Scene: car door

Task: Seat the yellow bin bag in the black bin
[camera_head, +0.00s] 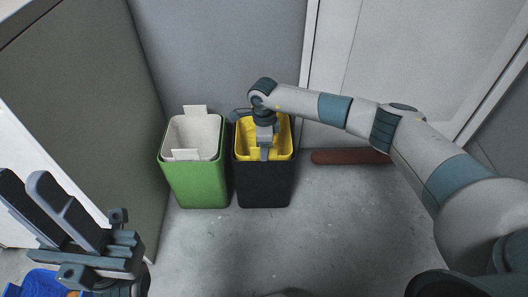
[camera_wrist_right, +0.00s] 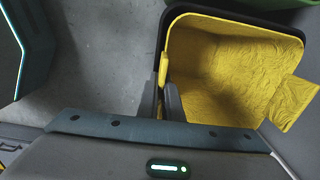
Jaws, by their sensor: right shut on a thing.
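The yellow bin bag (camera_head: 283,138) is inside the black bin (camera_head: 263,188), lining its inner walls. In the right wrist view the bag (camera_wrist_right: 225,65) shows wrinkled inside the dark rim (camera_wrist_right: 245,20), with a yellow flap (camera_wrist_right: 295,103) sticking out on the right. My right gripper (camera_head: 264,155) is over the bin's front edge, and it also shows in the right wrist view (camera_wrist_right: 162,92). It is shut on a yellow tab of the bag at the rim. My left gripper (camera_head: 22,178) is at the lower left, away from the bins, with its fingers apart and empty.
A green bin (camera_head: 198,186) with a whitish liner (camera_head: 196,133) stands just left of the black bin. A brown-red roll (camera_head: 350,157) lies by the wall on the right. A blue container (camera_head: 42,284) is at the lower left. The floor in front is clear.

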